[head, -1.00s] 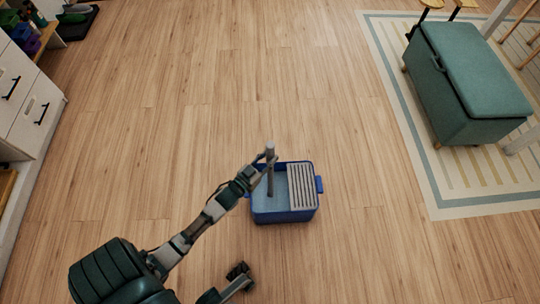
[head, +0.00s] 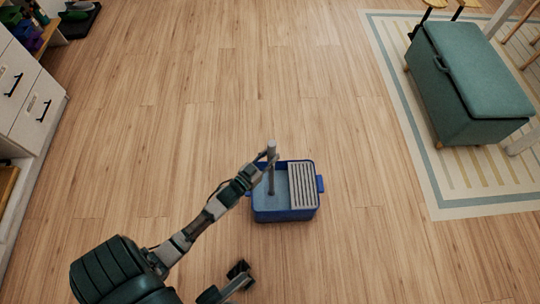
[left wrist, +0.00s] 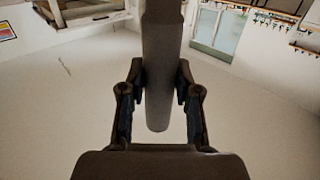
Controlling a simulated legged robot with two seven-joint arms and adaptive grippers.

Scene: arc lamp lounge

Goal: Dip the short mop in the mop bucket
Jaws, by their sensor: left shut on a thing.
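The short mop's grey handle (head: 271,180) stands nearly upright over the left, open part of the blue mop bucket (head: 285,215). Its lower end goes down inside the bucket walls. I cannot make out the mop head clearly or how deep it sits. The bucket has a slatted grey wringer on its right half. My left gripper (head: 267,159) is shut on the handle near its top. In the left wrist view the handle (left wrist: 162,70) runs between the two fingers (left wrist: 158,88).
The wooden floor (head: 200,110) around the bucket is clear. A green storage bench (head: 465,80) stands on a striped rug (head: 470,205) at the right. White drawers (head: 30,95) line the left edge.

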